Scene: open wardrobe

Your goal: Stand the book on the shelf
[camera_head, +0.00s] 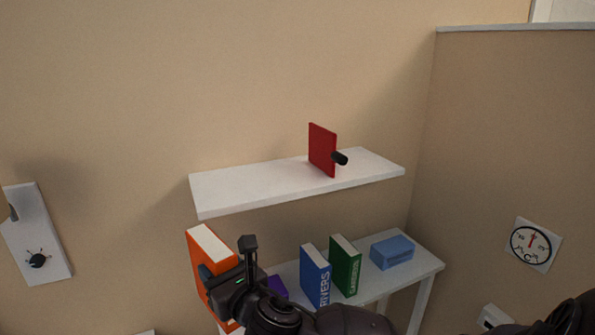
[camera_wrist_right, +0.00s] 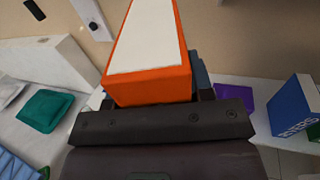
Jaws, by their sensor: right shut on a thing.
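An orange book (camera_head: 200,262) with white page edges is held upright, a little tilted, in front of and below the left end of the white wall shelf (camera_head: 240,190). My right gripper (camera_head: 226,264) is shut on this book. In the right wrist view the orange book (camera_wrist_right: 150,84) sits between the fingers, with its pages facing up. The shelf carries a red upright panel (camera_head: 322,150) with a black knob, right of its middle. The shelf's left part is bare. My left gripper is not in view.
A white lower table (camera_head: 425,262) holds a blue book (camera_head: 315,275), a green book (camera_head: 345,266) and a light blue box (camera_head: 392,252). A purple item (camera_head: 277,286) is partly hidden by my gripper. A side wall (camera_head: 500,150) bounds the right; a panel with a knob (camera_head: 37,245) is at left.

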